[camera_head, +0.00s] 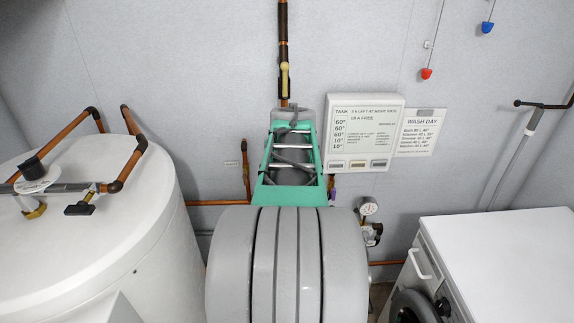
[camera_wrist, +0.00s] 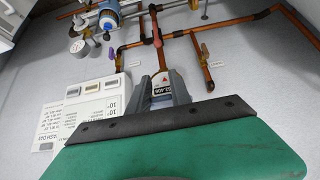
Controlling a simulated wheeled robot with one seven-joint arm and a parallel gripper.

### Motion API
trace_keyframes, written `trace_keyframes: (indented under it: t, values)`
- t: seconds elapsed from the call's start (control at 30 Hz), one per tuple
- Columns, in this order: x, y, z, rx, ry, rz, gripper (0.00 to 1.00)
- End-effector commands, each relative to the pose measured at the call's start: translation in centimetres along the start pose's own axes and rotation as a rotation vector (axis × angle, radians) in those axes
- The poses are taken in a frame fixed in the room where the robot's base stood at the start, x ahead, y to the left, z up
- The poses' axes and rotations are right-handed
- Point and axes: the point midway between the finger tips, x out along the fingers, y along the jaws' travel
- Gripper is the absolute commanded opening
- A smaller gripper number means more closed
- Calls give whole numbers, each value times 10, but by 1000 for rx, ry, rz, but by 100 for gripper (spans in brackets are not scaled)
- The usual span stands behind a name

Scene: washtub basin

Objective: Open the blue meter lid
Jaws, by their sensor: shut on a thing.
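In the head view my gripper (camera_head: 292,115) is in front of the wall, below the yellow-handled valve (camera_head: 285,75).
A white notice panel (camera_head: 364,115) and a wash-day sheet (camera_head: 420,135) hang right of my gripper. A pressure gauge (camera_head: 368,207) is lower right. A white tank (camera_head: 90,220) stands left, a white washing machine (camera_head: 500,260) right. Copper pipes (camera_head: 208,203) run along the wall.

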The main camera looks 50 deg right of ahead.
Motion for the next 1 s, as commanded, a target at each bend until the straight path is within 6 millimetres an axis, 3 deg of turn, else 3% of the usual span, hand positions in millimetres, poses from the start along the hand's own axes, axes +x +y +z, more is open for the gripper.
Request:
trace_keyframes:
  t: [0.57,0.6,0.87,1.0]
  values:
    - [-3,0,-4,0,10,1,0]
    - [-3,0,-4,0,11,1,26]
    - [-2,0,-2,0,6,1,47]
    - [-1,0,-2,0,5,0,47]
